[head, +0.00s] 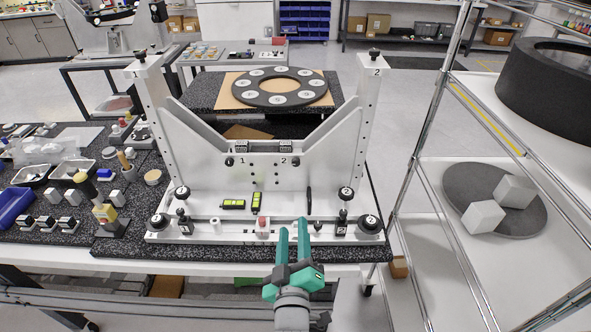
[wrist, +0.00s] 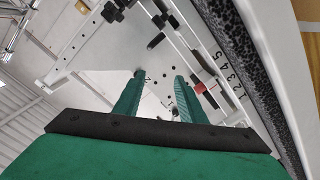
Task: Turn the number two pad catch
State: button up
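The white mirror fixture (head: 262,185) stands on the speckled black table top. On its middle plate are two small black knobs beside the printed numbers 1 and 2. The number two knob (head: 295,161) is just right of the "2", and the number one knob (head: 229,161) is left of the "1". Two small dark pads sit above them in the V. My gripper (head: 293,226) is in front of and below the number two knob, apart from it. Its green fingers are spread with nothing between them; they also show in the wrist view (wrist: 160,78).
Black knobs line the fixture's base, including one marked 2 (head: 369,222) at the right corner. Two yellow-green levels (head: 257,202) lie on the base. A wire rack (head: 436,130) stands at right. Small parts crowd the table at left.

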jog(key=n, duration=0.2)
send_near(295, 164)
jog(key=w, duration=0.6)
jog(key=shift+w+d+f, duration=0.1)
jog(key=shift+w+f, duration=0.05)
jog(key=shift+w, duration=0.75)
jog(key=shift+c, duration=0.2)
jog(key=shift+w, duration=0.1)
grip_shut()
